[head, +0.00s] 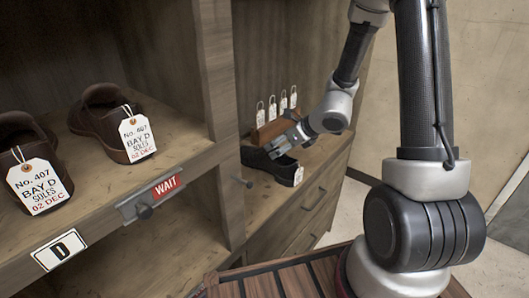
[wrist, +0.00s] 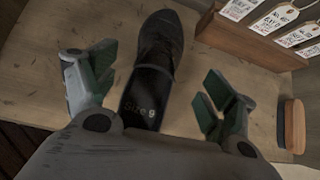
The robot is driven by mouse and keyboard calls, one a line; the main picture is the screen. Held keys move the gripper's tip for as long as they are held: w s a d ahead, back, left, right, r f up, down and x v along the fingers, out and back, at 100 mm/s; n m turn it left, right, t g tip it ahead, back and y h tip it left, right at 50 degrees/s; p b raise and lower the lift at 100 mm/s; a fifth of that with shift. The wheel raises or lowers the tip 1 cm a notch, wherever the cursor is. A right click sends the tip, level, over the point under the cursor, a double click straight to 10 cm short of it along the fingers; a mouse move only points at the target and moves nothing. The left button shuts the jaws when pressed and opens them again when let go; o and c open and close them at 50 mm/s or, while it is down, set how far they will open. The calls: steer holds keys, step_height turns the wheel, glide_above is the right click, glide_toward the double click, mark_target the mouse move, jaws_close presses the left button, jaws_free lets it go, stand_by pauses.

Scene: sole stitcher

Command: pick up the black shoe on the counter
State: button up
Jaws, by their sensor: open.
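The black shoe (head: 272,166) lies on the wooden counter (head: 262,196), with a small white tag at its right end in the head view. In the wrist view the black shoe (wrist: 158,45) points away from me, its open heel end with a printed insole closest. My gripper (head: 280,146) is over the shoe in the head view. In the wrist view my gripper (wrist: 155,88) is open, one finger left of the shoe and one right of it, with gaps on both sides. The palm hides the lower part of that view.
A wooden rack (wrist: 240,38) with several white tags stands right of the shoe. A brush (wrist: 294,125) lies near the counter's right edge. In the head view, brown shoes (head: 100,120) with tags sit on the left shelf, above a red WAIT sign (head: 166,186).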

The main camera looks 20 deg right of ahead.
mark_target(270, 151)
steer(key=shift+m, duration=0.6)
steer(key=x, duration=0.8)
steer(key=shift+s+d+f, duration=0.2)
steer(key=shift+h, duration=0.3)
steer(key=c, duration=1.5)
steer(key=shift+o, duration=0.2)
steer(key=shift+r, duration=0.1)
